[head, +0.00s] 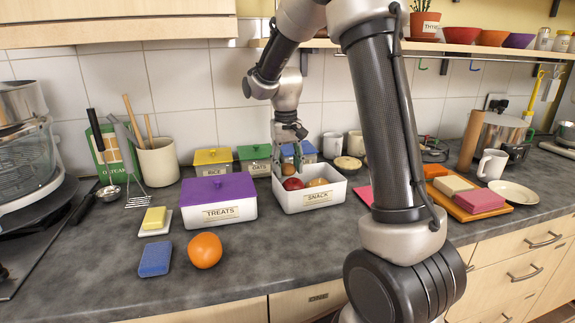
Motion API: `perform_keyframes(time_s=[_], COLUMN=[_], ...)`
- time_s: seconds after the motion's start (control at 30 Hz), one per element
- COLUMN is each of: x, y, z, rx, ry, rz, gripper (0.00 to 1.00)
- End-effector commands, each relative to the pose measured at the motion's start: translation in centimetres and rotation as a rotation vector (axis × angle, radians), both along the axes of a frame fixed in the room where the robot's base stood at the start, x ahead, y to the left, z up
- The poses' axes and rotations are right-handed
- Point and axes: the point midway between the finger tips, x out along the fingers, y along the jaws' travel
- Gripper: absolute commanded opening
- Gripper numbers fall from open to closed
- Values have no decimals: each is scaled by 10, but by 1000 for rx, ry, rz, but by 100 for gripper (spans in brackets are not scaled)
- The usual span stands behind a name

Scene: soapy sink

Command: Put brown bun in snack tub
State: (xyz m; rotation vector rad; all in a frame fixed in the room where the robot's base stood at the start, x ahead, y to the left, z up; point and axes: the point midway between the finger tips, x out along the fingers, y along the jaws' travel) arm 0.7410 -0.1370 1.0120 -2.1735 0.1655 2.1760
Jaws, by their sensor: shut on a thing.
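The snack tub (310,203) is an open white box labelled SNACK on the counter, in the middle of the head view. My gripper (288,161) points down over the tub's back left part. It is shut on a small brown bun (288,169), partly covered by the fingers. A red apple (293,184) and a tan-orange roundish item (317,183) show inside the tub. The bun is just above or behind the apple; I cannot tell whether it touches anything in the tub.
A purple-lidded TREATS box (219,190) stands left of the tub. Yellow (212,156), green (254,152) and blue (299,150) lidded boxes stand behind. An orange (205,250) and blue sponge (155,259) lie in front. The counter before the tub is clear.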

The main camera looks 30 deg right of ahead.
Motion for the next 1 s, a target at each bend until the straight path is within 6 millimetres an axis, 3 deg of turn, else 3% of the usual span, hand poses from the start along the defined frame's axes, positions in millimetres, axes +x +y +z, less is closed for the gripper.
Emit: perform_keyframes(time_s=[0.2,0.23,0.33,0.73,1.0], x=[0,0,0,0,1], y=[0,0,0,0,2], z=[-7,-6,-6,0,47], rx=[0,0,0,0,0], ry=[1,1,1,-2,-4], rz=[0,0,0,0,0], gripper=[23,52,68,68,68])
